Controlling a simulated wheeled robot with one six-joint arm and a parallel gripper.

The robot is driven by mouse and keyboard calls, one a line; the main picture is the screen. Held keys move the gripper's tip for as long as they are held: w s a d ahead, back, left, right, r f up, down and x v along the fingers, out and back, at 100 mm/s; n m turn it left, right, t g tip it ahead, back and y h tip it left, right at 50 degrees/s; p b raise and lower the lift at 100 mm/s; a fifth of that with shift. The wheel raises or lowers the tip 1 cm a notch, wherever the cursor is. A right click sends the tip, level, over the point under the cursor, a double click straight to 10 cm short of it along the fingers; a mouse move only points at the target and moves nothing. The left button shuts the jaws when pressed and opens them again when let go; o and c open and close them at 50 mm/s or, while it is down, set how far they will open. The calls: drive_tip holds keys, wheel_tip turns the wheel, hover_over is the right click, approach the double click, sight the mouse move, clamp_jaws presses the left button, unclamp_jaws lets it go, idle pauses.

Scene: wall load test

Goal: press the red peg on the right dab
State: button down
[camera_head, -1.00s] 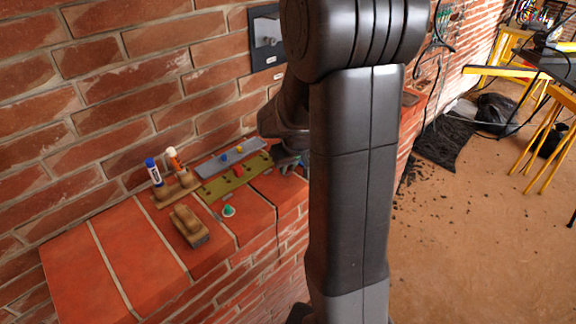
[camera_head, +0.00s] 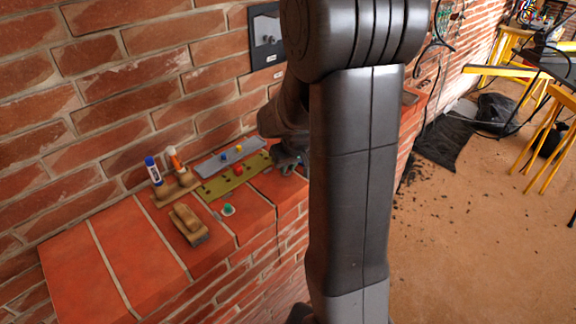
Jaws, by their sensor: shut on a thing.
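The red peg (camera_head: 239,169) stands on the olive strip (camera_head: 219,186), which lies on the brick ledge and has several small dark spots. Behind it, a grey-blue strip (camera_head: 209,167) carries a blue peg (camera_head: 223,157) and a yellow peg (camera_head: 238,148). I cannot make out a right dab; my arm hides part of that side. My gripper (camera_head: 288,162) is low at the right end of the strips, right of the red peg and apart from it. Its fingers are dark and partly hidden by my arm. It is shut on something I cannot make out.
A wooden stand (camera_head: 163,201) holds a blue-and-white stick (camera_head: 154,173) and an orange-tipped bottle (camera_head: 174,160). A wooden block (camera_head: 188,224) and a green piece on a pale disc (camera_head: 228,210) lie in front. The brick wall rises behind; the left ledge is clear.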

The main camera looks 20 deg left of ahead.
drive_tip(key=c, duration=1.4)
unclamp_jaws()
drive_tip(key=shift+o, duration=0.6)
drive_tip(key=shift+o, duration=0.8)
drive_tip(key=shift+r+p, duration=2.1)
drive_tip(key=shift+r, duration=0.95)
